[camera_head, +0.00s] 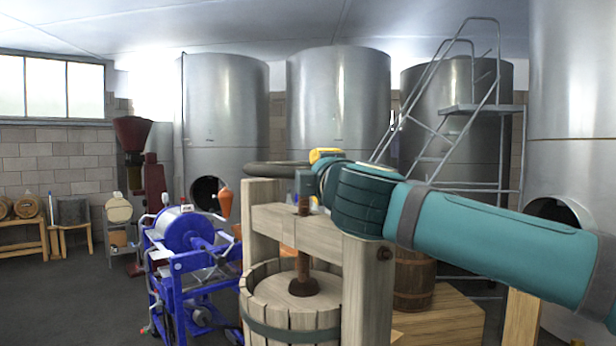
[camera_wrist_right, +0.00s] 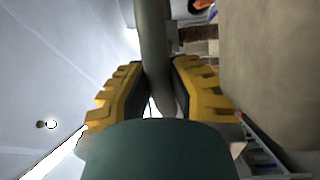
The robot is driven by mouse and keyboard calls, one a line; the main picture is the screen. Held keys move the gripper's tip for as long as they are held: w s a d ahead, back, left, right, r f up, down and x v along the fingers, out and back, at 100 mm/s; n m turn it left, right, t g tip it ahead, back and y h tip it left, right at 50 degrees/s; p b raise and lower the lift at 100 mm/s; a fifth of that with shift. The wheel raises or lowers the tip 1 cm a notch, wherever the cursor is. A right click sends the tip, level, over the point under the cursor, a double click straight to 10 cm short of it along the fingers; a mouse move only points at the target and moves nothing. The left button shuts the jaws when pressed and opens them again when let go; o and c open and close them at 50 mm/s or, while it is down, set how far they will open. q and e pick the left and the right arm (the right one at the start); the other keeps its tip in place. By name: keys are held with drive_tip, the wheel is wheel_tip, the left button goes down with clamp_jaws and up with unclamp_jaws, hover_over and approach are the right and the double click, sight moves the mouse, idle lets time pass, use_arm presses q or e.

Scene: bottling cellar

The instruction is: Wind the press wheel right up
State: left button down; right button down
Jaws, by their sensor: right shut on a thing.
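The press wheel (camera_head: 272,169) is a dark, ring-shaped rim on top of the wooden press (camera_head: 325,238). Its right part is hidden behind my right gripper and arm. The brown screw (camera_head: 303,250) runs down through the crossbeam to a dark foot on the round wooden plate in the slatted basket (camera_head: 258,320). My right gripper (camera_head: 322,156) is shut on the wheel rim. In the right wrist view the grey rim (camera_wrist_right: 152,45) passes between the two yellow-and-black fingers (camera_wrist_right: 160,85). My left gripper is out of view.
A blue machine (camera_head: 190,240) stands close left of the press. A barrel (camera_head: 413,280) on a wooden crate (camera_head: 445,318) is behind it at right. Steel tanks (camera_head: 338,105) and a metal stair (camera_head: 465,112) stand at the back. Open floor (camera_head: 60,295) lies at far left.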

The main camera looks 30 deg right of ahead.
drive_tip(key=shift+d+f, duration=0.1)
drive_tip(key=c, duration=0.8)
unclamp_jaws()
drive_tip(key=v, duration=1.2)
